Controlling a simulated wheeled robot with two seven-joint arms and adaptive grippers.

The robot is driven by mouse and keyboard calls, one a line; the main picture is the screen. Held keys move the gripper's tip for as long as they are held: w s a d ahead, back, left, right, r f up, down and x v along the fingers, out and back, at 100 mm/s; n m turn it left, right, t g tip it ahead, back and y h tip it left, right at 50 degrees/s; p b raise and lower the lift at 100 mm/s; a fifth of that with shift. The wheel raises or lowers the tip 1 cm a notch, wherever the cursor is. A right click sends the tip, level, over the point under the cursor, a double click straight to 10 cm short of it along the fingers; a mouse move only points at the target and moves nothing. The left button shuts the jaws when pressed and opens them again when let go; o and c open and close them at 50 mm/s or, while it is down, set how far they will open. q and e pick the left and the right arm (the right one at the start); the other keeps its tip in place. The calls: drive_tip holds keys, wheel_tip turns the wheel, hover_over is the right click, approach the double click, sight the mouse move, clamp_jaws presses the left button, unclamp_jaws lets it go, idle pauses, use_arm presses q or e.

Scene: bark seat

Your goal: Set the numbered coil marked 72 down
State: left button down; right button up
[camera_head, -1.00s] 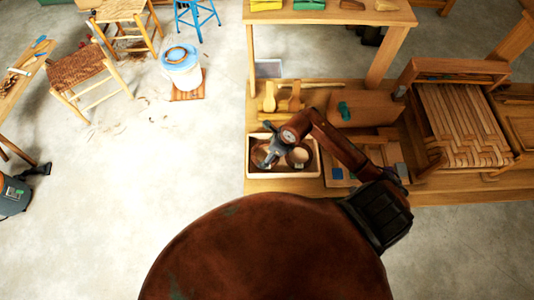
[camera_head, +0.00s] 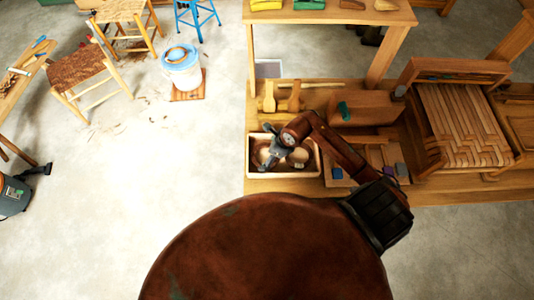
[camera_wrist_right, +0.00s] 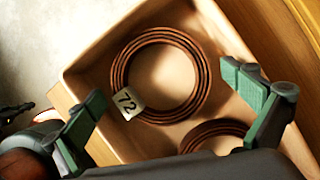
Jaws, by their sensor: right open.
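The numbered coil marked 72 (camera_wrist_right: 205,85) is a brown ring of several turns with a white tag. In the right wrist view it lies flat in a light wooden tray (camera_wrist_right: 85,85); the tray also shows in the head view (camera_head: 249,157). My right gripper (camera_wrist_right: 168,103) is open, its green-padded fingers apart on either side and nothing between them. In the head view the right gripper (camera_head: 268,160) is over the left part of the tray and partly hides the coil.
A second brown coil (camera_wrist_right: 218,133) lies in the tray beside the first, partly hidden by my gripper. The tray stands on a wooden bench (camera_head: 300,187). A chair with a woven seat (camera_head: 458,125) stands at the right. Wooden mallets (camera_head: 268,100) lie behind the tray.

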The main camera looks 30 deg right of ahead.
drive_tip(key=v, duration=1.2)
drive_tip(key=shift+r+p, duration=0.1)
drive_tip(key=shift+p, duration=0.2)
